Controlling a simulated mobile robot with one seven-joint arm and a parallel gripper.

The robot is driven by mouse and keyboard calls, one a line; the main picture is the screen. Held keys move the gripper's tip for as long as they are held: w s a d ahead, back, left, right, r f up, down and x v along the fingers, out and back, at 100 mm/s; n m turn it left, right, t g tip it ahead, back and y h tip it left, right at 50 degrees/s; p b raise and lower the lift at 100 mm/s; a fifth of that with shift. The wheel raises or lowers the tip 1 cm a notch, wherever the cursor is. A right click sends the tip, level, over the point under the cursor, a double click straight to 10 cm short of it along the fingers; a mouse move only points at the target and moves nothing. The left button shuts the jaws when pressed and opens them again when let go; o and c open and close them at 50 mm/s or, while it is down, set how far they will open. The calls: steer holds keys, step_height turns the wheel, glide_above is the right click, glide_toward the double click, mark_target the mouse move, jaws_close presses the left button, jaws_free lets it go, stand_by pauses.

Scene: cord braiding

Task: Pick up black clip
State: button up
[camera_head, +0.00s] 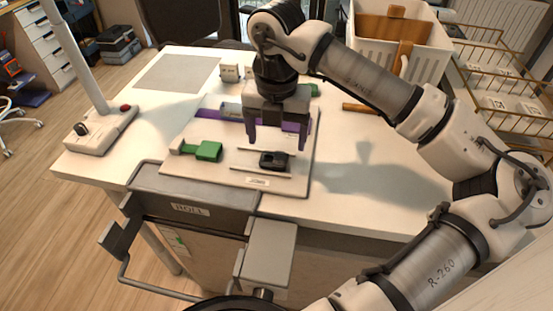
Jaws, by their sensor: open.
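The black clip (273,161) lies on the front right part of a light board (215,174) on the white table. My gripper (277,144) is above the board, pointing down, with its two fingers spread apart. The gap between the fingers looks empty. The clip shows just below the fingertips and a little in front of them in the picture. I cannot tell the exact height of the fingers above it.
A green clip (208,151) lies left on the board. A purple strip (210,114) runs behind my gripper. A lamp base (101,131) stands at the table's left. A white bin (397,45) with wooden pieces stands at the back right. The table's right side is mostly clear.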

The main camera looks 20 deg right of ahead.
mark_target(274, 158)
steer(key=f, duration=0.5)
steer(key=shift+a, duration=0.35)
steer(key=shift+r, duration=0.1)
steer(key=c, duration=1.1)
